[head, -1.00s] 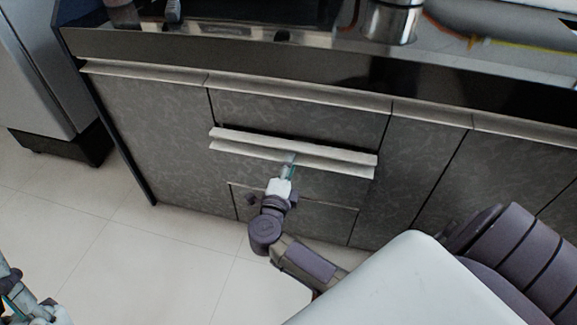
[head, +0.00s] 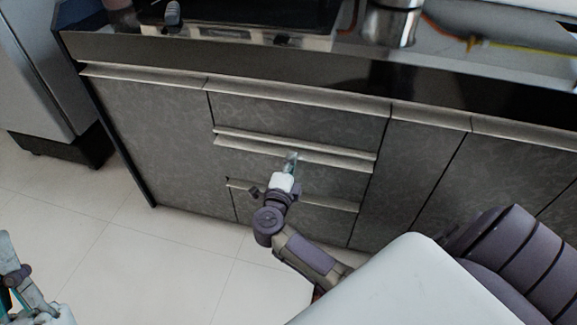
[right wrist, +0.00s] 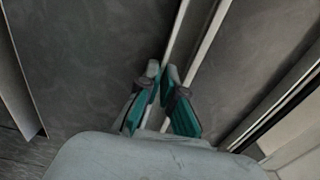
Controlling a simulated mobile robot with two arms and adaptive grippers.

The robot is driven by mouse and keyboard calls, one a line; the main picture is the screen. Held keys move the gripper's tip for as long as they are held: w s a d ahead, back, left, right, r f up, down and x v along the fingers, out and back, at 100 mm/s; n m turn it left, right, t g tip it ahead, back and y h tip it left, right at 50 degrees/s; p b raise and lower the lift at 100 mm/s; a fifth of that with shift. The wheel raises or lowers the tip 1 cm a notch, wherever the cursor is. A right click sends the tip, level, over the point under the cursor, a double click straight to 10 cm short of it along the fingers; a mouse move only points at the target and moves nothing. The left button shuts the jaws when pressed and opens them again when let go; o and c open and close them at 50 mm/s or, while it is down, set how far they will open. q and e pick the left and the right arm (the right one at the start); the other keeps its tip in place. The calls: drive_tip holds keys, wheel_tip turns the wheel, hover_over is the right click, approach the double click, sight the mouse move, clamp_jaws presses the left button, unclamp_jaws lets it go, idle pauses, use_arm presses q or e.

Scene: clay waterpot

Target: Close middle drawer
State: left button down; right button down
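The middle drawer (head: 240,165) is in the grey cabinet in the head view, with a pale lip along its top edge. It looks nearly flush with the fronts around it; a thin pale strip shows just above its lip. My right gripper (head: 292,158) is at the middle of this drawer's lip, seemingly touching it. In the right wrist view its fingertips (right wrist: 161,72) are close together beside the pale drawer edges (right wrist: 200,48), with nothing seen held. My left gripper (head: 15,285) shows partly at the lower left edge, away from the cabinet; its fingers are unclear.
The upper drawer (head: 300,118) looks shut. The lower drawer (head: 325,200) sits behind and below my right gripper. The countertop (head: 110,45) holds a dark appliance (head: 240,15) and a metal pot (head: 392,25). Pale floor (head: 150,260) is clear at the left.

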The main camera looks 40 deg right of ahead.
drive_tip(key=shift+x, duration=0.8)
use_arm(q)
drive_tip(key=shift+w+f, duration=0.25)
drive_tip(key=shift+w, duration=0.05)
use_arm(e)
drive_tip(key=shift+r, duration=0.2)
drive_tip(key=c, duration=1.3)
unclamp_jaws()
drive_tip(key=shift+d, duration=0.1)
use_arm(q)
drive_tip(key=shift+y, duration=0.3)
use_arm(e)
drive_tip(key=shift+w+f, duration=0.1)
use_arm(q)
drive_tip(key=shift+w, duration=0.1)
use_arm(e)
drive_tip(key=v, duration=1.2)
